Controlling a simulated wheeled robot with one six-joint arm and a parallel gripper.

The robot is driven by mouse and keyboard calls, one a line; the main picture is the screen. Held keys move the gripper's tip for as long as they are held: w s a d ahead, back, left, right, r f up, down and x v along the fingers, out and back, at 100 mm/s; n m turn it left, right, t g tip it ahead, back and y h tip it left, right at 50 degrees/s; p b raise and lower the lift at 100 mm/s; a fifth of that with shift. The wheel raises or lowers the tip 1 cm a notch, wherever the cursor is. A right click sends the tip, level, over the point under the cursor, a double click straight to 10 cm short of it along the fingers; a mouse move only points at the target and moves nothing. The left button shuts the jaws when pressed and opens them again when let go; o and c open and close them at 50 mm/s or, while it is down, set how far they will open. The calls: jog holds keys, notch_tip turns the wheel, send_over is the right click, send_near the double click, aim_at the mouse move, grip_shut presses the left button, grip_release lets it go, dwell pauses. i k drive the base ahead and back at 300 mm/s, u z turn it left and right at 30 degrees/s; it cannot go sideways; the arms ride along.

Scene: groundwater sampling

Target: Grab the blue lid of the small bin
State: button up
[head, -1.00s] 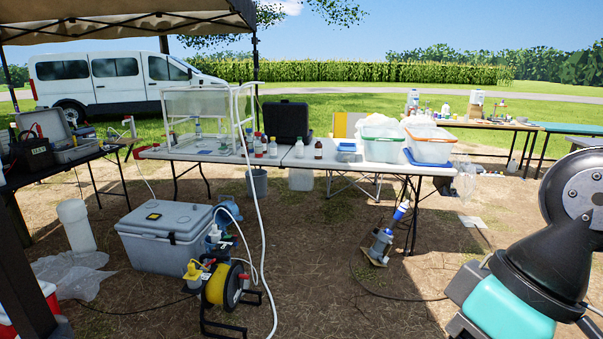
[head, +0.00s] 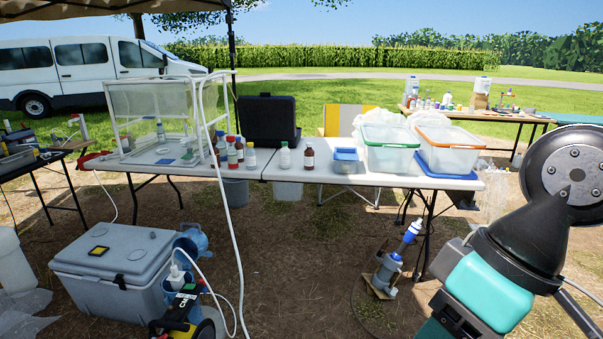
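A small bin (head: 346,166) with a blue top (head: 345,154) stands on the white folding table (head: 335,181), left of two larger bins. I cannot tell whether the blue top is a separate lid or a rim. A flat blue piece (head: 447,183) lies partly under the orange-rimmed bin (head: 448,158); it may be a lid or tray. The green-rimmed bin (head: 388,155) stands between the small bin and the orange-rimmed one. Part of my arm fills the right edge of the head view, but my gripper is not in view.
Several bottles (head: 284,156) and a black case (head: 267,122) stand left of the small bin. A grey cooler (head: 115,270) and a hose reel are on the ground at front left. A blue-grey pump (head: 387,270) stands before the table's right legs. Bare ground lies between.

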aim_at(345, 153)
jog(key=i, duration=3.45)
jog(key=z, duration=0.35)
